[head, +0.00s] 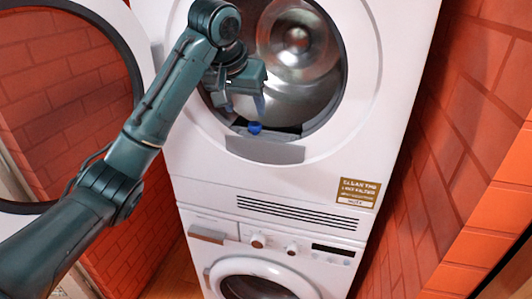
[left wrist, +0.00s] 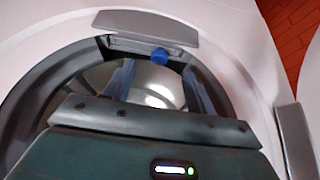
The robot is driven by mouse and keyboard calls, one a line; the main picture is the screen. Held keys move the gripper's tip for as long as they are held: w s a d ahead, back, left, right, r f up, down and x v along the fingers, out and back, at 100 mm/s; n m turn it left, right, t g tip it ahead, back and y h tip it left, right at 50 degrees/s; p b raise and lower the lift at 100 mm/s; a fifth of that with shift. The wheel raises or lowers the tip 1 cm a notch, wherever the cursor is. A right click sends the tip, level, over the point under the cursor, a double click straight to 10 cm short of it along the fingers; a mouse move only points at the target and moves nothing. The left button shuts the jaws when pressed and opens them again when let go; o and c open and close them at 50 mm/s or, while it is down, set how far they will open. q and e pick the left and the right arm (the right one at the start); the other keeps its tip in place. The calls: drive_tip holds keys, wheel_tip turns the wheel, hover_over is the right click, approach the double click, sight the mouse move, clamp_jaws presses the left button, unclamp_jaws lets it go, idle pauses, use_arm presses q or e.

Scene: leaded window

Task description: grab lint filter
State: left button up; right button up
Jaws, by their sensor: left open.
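The lint filter shows as a small round blue grip (head: 254,127) at the dark slot in the lower rim of the upper machine's opening. Its blue grip also shows in the left wrist view (left wrist: 159,56), between and beyond my finger tips. The rest of the filter is hidden in the slot or cannot be made out. My left gripper (head: 244,106) is open and empty, in the mouth of the drum, just above the blue grip. I see a gap between them. My right gripper is not in view.
The upper white machine (head: 400,65) stands on a washer (head: 222,256). Its round door (head: 140,62) hangs open at the left, beside my left arm. A grey panel (head: 265,149) lies below the slot. An orange brick wall (head: 455,130) stands close on the right.

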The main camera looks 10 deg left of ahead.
use_arm(q)
wheel_tip(320, 180, up, 4)
drive_tip(key=f, duration=0.1)
drive_tip(key=b, duration=0.2)
approach(254, 124)
drive_tip(key=f, duration=0.1)
drive_tip(key=x, duration=0.3)
drive_tip(key=shift+w+a+r+p, duration=0.15)
drive_tip(key=shift+w+a+p, duration=0.05)
drive_tip(key=shift+p, duration=0.15)
drive_tip(key=shift+w, duration=0.1)
drive_tip(key=x, duration=0.1)
drive_tip(key=p+x, duration=0.1)
drive_tip(key=x, duration=0.2)
drive_tip(key=shift+d+f, duration=0.3)
drive_tip(key=shift+f, duration=0.1)
drive_tip(key=shift+w+f, duration=0.15)
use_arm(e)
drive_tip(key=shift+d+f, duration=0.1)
use_arm(q)
drive_tip(key=shift+c, duration=0.5)
clamp_jaws()
